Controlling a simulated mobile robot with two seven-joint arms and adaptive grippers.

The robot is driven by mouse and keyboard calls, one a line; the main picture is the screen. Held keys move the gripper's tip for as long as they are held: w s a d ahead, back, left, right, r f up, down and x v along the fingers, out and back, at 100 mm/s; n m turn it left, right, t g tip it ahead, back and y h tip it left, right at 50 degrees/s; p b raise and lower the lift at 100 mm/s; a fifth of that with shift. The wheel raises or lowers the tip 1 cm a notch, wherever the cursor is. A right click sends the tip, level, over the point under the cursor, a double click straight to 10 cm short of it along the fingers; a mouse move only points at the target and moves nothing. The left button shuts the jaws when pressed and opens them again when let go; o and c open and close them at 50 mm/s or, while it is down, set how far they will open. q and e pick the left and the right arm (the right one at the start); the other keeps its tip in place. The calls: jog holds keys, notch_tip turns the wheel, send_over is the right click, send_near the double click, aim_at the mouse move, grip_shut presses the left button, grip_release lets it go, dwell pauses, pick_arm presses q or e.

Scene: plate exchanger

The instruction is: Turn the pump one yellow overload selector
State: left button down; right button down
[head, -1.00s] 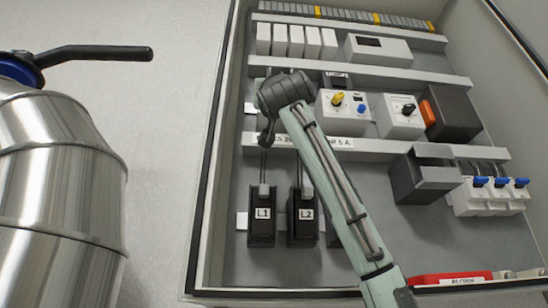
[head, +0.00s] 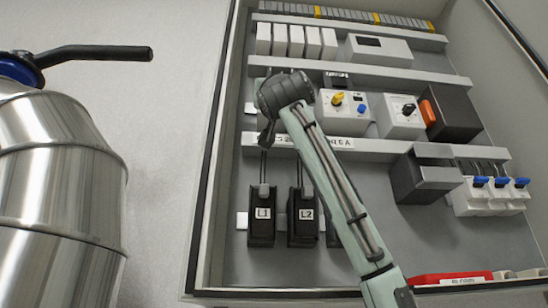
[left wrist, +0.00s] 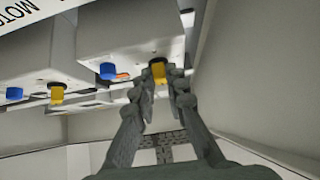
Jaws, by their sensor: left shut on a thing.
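The yellow selector (left wrist: 159,71) of the pump one overload relay shows in the left wrist view, on a pale housing (left wrist: 125,38) beside a blue button (left wrist: 107,71). The fingers of my left gripper (left wrist: 162,88) are shut on it, one on each side. In the head view my left wrist (head: 284,92) is in front of this relay and hides the selector. A similar relay beside it has a yellow selector (head: 337,98) and a blue button (head: 361,109). That second yellow selector also shows in the left wrist view (left wrist: 57,92). My right gripper is not in view.
A box with a black knob (head: 408,109) and a dark box with an orange part (head: 429,113) are to the right. Black blocks L1 (head: 262,228) and L2 (head: 303,229) are below. A steel tank (head: 60,190) stands left of the cabinet.

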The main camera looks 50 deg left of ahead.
pick_arm(q)
jog(key=c, duration=1.5)
grip_release()
jog(key=shift+o, duration=0.2)
jog(key=v, duration=1.2)
jog(key=shift+c, duration=0.4)
